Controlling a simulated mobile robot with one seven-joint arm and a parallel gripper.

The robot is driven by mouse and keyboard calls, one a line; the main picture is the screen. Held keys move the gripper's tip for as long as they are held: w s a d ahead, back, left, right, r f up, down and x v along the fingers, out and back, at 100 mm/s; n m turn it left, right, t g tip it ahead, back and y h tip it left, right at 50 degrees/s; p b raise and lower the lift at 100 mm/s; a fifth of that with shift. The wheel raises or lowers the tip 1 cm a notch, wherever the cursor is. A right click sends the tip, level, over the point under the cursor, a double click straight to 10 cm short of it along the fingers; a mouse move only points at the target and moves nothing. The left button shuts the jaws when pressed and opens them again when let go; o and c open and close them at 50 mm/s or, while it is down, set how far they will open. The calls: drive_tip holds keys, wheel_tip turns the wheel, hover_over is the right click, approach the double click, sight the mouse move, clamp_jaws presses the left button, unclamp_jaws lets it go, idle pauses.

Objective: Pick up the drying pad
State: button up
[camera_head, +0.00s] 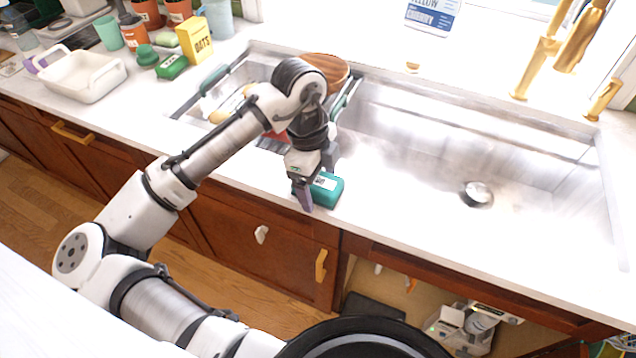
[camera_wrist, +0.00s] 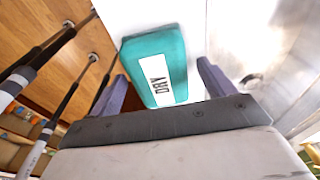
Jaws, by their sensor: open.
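The drying pad (camera_head: 328,189) is a teal block with a white label. It lies on the white counter's front strip, just before the sink. In the wrist view the drying pad (camera_wrist: 158,62) shows its label reading "DRY", a little tilted, between and beyond the two purple-grey fingers. My gripper (camera_head: 308,192) points down at the pad's left side in the head view. It also shows in the wrist view (camera_wrist: 160,82), with its fingers spread apart and nothing held. Part of the pad is hidden behind my gripper in the head view.
The steel sink (camera_head: 420,140) lies behind the pad, with a rack at its left holding a brown bowl (camera_head: 326,68). A white dish (camera_head: 84,76), a yellow oats box (camera_head: 195,41) and a green box (camera_head: 172,67) stand at the left. The counter right of the pad is clear.

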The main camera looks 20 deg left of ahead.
sight(318, 180)
drive_tip(key=shift+f, duration=0.2)
drive_tip(key=c, duration=1.1)
drive_tip(key=shift+o, duration=0.2)
drive_tip(key=shift+r, duration=0.15)
wheel_tip(318, 180, up, 20)
drive_tip(key=b, duration=0.1)
drive_tip(key=shift+r, duration=0.1)
drive_tip(key=o, duration=0.4)
drive_tip(key=c, duration=0.3)
